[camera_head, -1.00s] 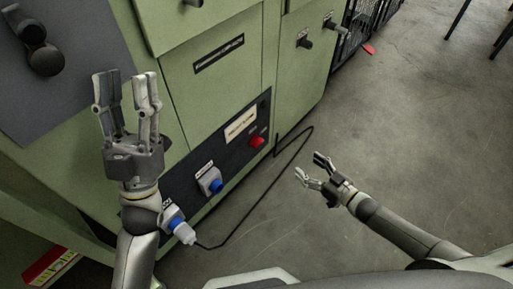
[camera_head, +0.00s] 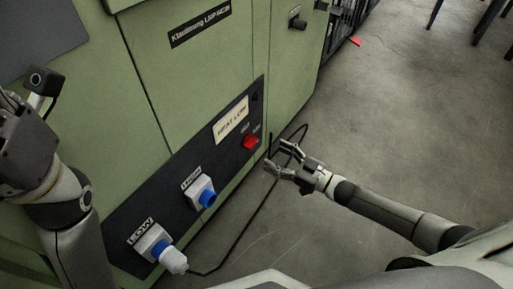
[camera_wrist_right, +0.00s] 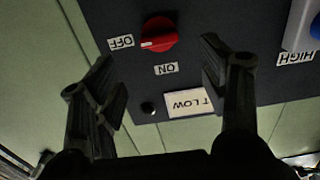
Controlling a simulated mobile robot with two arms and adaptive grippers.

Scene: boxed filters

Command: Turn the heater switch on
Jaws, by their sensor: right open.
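The heater switch is a red rotary knob (camera_head: 250,142) on the dark control panel of the green cabinet. In the right wrist view the knob (camera_wrist_right: 160,34) is near the top centre. Its white mark points towards the OFF label (camera_wrist_right: 121,42), and the ON label (camera_wrist_right: 166,69) is beside it. My right gripper (camera_head: 275,157) is open and empty, just right of the panel, with its fingers facing the knob. In the wrist view the knob lies between the finger directions, apart from both. My left gripper (camera_head: 22,148) is at the left edge, its fingers largely cut off.
Two blue-and-white sockets, HIGH (camera_head: 203,192) and LOW (camera_head: 155,244), sit lower on the panel. A grey plug (camera_head: 174,261) is in the LOW one, and its black cable (camera_head: 240,238) runs along the floor.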

